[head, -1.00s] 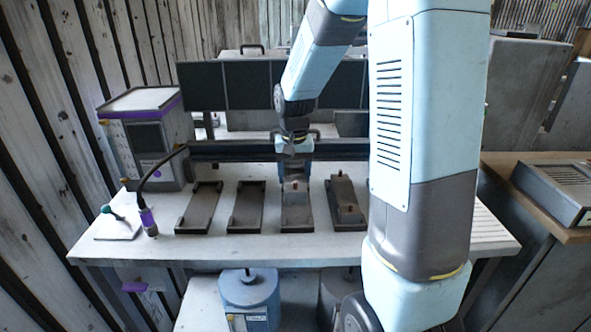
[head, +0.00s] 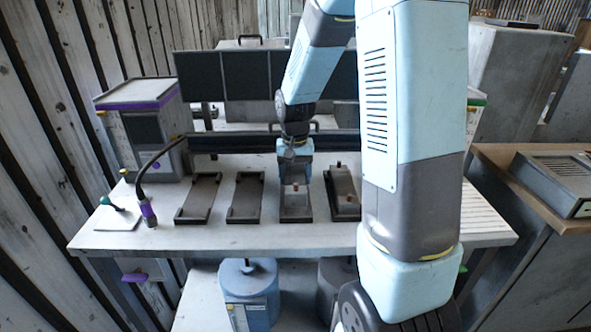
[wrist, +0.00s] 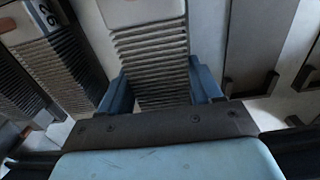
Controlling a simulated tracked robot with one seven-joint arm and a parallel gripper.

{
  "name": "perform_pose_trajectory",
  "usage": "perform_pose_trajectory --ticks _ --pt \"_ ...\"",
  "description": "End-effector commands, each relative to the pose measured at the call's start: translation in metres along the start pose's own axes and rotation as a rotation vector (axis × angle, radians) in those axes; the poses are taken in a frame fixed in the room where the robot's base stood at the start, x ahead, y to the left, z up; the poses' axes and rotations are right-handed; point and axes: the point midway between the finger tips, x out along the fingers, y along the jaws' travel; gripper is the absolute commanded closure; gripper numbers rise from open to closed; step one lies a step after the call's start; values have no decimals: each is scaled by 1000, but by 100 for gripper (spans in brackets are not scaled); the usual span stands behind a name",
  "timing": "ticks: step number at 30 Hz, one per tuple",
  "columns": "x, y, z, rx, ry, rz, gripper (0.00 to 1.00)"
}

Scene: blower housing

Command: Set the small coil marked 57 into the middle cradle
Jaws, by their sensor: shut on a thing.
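My gripper (head: 294,180) is low over the third cradle from the left (head: 296,215) in the head view. In the wrist view, its two blue fingers (wrist: 162,88) are shut on the sides of a ribbed grey coil (wrist: 150,45). No number can be read on this coil. The fingers partly hide it in the head view, and I cannot tell whether it rests in the cradle or hangs just above it. A second coil (head: 342,185) lies in the cradle to the right; in the wrist view it shows at left with a number label (wrist: 45,14), not clearly readable.
Two empty cradles (head: 198,200) (head: 245,200) lie left of my gripper. A purple-collared gooseneck tool (head: 148,213) and a white pad (head: 112,219) are at the bench's left end. Dark panels (head: 245,77) stand behind. My arm hides the bench's right part.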

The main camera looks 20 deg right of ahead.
Motion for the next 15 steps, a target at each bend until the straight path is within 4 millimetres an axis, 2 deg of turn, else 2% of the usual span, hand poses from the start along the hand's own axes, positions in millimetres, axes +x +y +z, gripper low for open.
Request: perform_pose_trajectory --ticks 6,15 --pt "7 0 0 0 0 0 84" --pt "8 0 0 -1 1 0 84"
